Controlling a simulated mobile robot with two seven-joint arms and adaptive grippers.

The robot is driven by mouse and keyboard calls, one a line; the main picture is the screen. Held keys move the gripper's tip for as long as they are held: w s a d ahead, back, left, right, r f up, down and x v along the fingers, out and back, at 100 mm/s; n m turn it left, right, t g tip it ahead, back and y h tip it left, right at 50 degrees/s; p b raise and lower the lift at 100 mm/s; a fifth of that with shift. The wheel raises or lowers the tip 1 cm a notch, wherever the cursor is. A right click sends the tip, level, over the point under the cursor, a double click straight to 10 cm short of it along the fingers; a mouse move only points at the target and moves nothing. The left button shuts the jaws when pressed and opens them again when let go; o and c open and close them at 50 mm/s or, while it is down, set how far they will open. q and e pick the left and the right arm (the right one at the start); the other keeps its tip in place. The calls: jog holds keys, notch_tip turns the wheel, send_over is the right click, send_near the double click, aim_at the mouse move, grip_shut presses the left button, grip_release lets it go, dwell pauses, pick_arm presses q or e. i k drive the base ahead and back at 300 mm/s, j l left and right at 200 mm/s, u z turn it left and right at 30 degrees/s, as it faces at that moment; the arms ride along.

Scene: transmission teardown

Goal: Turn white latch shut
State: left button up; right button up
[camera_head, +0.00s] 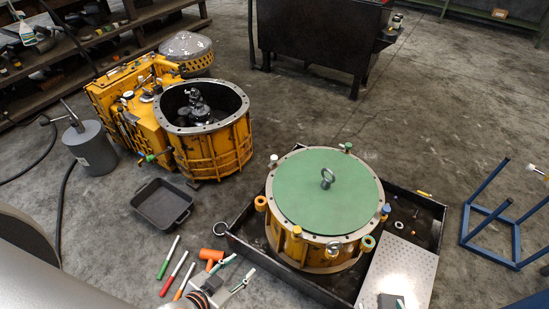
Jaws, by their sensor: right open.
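A yellow drum housing (312,252) with a green round lid (318,190) and a ring bolt (327,178) stands in a black tray. My right gripper does not show.
The black tray (428,207) holds loose parts and a perforated plate (400,268). An open yellow housing (215,150), a grey can (90,148) and a black pan (160,204) stand left. Markers and an orange mallet (211,255) lie near my gripper. A blue frame (490,212) stands right.

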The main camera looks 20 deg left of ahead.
aim_at(273, 158)
jog(key=z, duration=0.25)
jog(key=j+z, duration=0.7)
jog(key=j, duration=0.15)
jog(key=j+z, duration=0.1)
jog(key=j, duration=0.2)
jog(key=k+j, duration=0.15)
jog(key=j, duration=0.15)
jog(key=k+j+z, duration=0.15)
jog(key=j, duration=0.2)
jog(key=i, duration=0.05)
